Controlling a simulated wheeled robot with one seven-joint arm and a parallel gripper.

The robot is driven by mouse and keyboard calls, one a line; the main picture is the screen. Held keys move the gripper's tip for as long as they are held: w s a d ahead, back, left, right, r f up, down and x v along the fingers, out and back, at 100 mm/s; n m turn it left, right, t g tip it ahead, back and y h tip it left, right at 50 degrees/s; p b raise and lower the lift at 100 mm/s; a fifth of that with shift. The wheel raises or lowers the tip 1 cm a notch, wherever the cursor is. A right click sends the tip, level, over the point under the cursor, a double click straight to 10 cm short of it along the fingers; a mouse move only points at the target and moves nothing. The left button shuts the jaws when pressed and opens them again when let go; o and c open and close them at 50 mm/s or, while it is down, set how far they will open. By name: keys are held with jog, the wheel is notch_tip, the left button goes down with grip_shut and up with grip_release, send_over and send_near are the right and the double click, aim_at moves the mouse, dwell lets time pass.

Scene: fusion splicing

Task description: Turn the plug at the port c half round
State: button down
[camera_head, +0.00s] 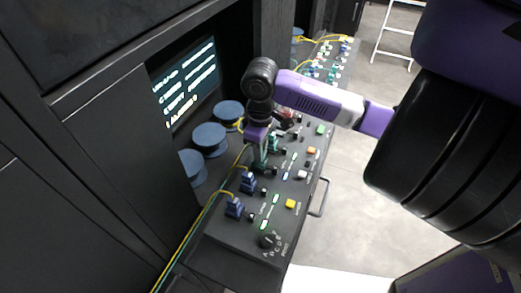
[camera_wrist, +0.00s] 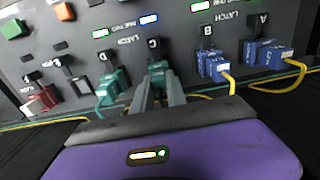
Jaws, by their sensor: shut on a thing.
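The plug at port C (camera_wrist: 157,70) is green and sits at the panel under the letter C in the wrist view. My gripper (camera_wrist: 159,92) has its two grey fingers on either side of this plug and is shut on it. The fingers hide part of the plug, and I cannot tell how far it is turned. In the head view my gripper (camera_head: 262,152) reaches down to the console from above, and its body hides much of the port.
A green plug (camera_wrist: 112,85) sits at port D, left of my fingers. Blue plugs with yellow cables sit at port B (camera_wrist: 213,66) and port A (camera_wrist: 268,54), to the right. Blue spools (camera_head: 209,138) stand behind the console. Coloured buttons (camera_head: 291,204) line its front side.

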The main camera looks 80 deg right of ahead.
jog(key=shift+f, duration=0.3)
jog(key=c, duration=1.3)
grip_release()
jog(key=shift+o, duration=0.2)
notch_tip(320, 180, up, 8)
jog(key=shift+f, duration=0.1)
